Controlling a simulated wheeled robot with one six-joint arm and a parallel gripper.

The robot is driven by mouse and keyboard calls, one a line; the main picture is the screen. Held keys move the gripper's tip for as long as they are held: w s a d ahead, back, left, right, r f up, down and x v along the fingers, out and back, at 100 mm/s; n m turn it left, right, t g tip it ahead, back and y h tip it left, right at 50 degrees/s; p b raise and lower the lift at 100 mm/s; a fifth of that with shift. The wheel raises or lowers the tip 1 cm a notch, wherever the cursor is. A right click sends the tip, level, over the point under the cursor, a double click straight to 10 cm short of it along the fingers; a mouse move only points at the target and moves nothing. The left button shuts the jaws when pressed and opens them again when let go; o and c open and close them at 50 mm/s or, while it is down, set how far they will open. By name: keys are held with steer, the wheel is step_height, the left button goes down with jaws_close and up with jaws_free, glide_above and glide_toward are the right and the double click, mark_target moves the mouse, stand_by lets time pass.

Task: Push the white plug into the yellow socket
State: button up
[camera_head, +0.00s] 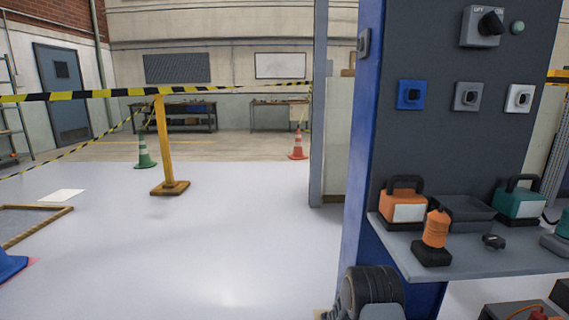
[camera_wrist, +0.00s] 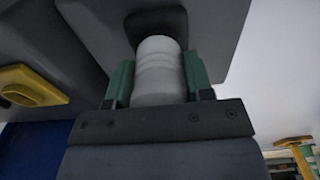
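A white ribbed cylinder, the white plug (camera_wrist: 159,72), stands between the green fingers of my gripper (camera_wrist: 159,85) in the wrist view. The fingers press against both its sides, so my gripper is shut on it. A dark rounded part lies just beyond the plug's far end; I cannot tell whether they touch. A yellow fitting with a raised rounded rim, seemingly the yellow socket (camera_wrist: 36,86), is on a grey surface to the left of my gripper, apart from the plug. Its opening is not clear. Plug and gripper cannot be made out in the head view.
The dark panel bears a blue socket (camera_head: 411,95), a grey socket (camera_head: 467,97) and a white socket (camera_head: 519,98). Below them, a grey shelf (camera_head: 460,262) holds an orange box (camera_head: 402,200), a teal box (camera_head: 519,203) and an orange spool (camera_head: 436,229). Open floor lies left.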

steer(key=shift+s+f, duration=0.6)
steer(key=shift+f, duration=0.3)
steer(key=c, duration=0.7)
steer(key=shift+w+r+g+p, duration=0.35)
steer(key=shift+r+p, duration=0.3)
steer(key=shift+p, duration=0.5)
steer(key=shift+r, duration=0.35)
steer(key=shift+c, duration=0.5)
steer(key=shift+r+p, duration=1.35)
steer(key=shift+r, duration=0.7)
steer(key=shift+r, duration=0.1)
steer(key=shift+r+p, duration=0.3)
steer(key=shift+r, duration=0.05)
